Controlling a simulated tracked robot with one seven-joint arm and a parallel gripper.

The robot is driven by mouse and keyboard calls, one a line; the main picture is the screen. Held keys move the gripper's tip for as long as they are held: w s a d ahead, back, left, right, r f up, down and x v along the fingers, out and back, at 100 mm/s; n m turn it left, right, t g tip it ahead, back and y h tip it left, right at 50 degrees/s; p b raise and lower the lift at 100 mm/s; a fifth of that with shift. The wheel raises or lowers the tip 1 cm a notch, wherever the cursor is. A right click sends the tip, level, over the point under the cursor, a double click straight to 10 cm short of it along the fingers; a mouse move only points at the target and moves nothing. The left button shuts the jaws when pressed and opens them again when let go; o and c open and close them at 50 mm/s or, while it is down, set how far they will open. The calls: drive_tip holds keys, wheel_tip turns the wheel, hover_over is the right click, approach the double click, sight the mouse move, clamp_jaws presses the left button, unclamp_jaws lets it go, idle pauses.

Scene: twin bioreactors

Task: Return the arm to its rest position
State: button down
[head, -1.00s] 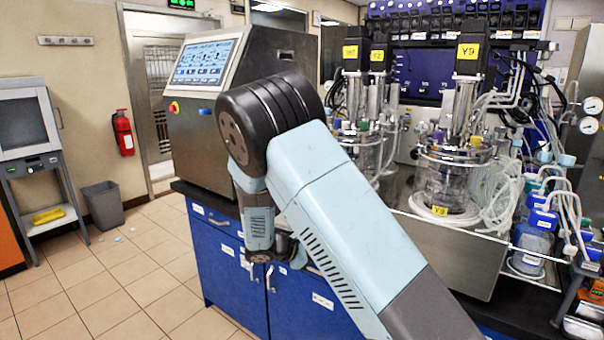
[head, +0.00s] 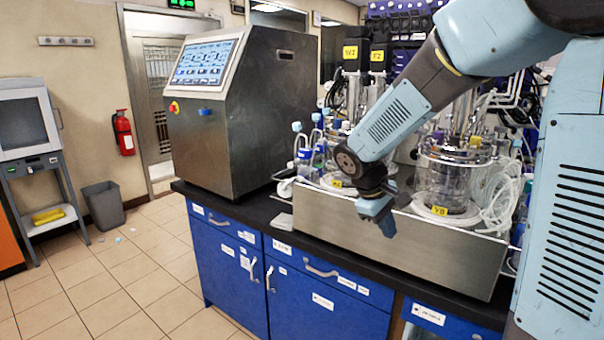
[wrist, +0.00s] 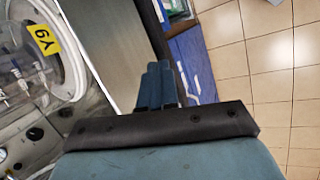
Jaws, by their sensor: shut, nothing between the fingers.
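My arm reaches in from the right of the head view, and its forearm slants down to the left. My gripper (head: 384,224) hangs at its end, pointing down, in front of the steel tray of the bioreactors. In the wrist view my gripper (wrist: 158,70) shows its blue fingers together, with nothing between them. The right glass vessel (head: 440,180), with a yellow label at its base, stands to the right of the gripper. It looks apart from the gripper. The label also shows at the left of the wrist view.
The steel tray (head: 330,228) stands on the black bench top above blue cabinets (head: 325,300). A steel console with a screen (head: 205,62) stands at the left end of the bench. Tubing lies right of the vessel.

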drive_tip(key=s+d+r+m+t+y, duration=0.1)
drive_tip(key=s+r+m, duration=0.3)
drive_tip(key=s, duration=0.6)
drive_tip(key=s+d+r+m+t+y, duration=0.2)
drive_tip(key=s+r, duration=0.4)
drive_tip(key=s, duration=0.3)
drive_tip(key=shift+s+d+r+m+t+y, duration=0.25)
drive_tip(key=shift+s+r+m+t+y, duration=0.15)
drive_tip(key=shift+m+t+y, duration=0.4)
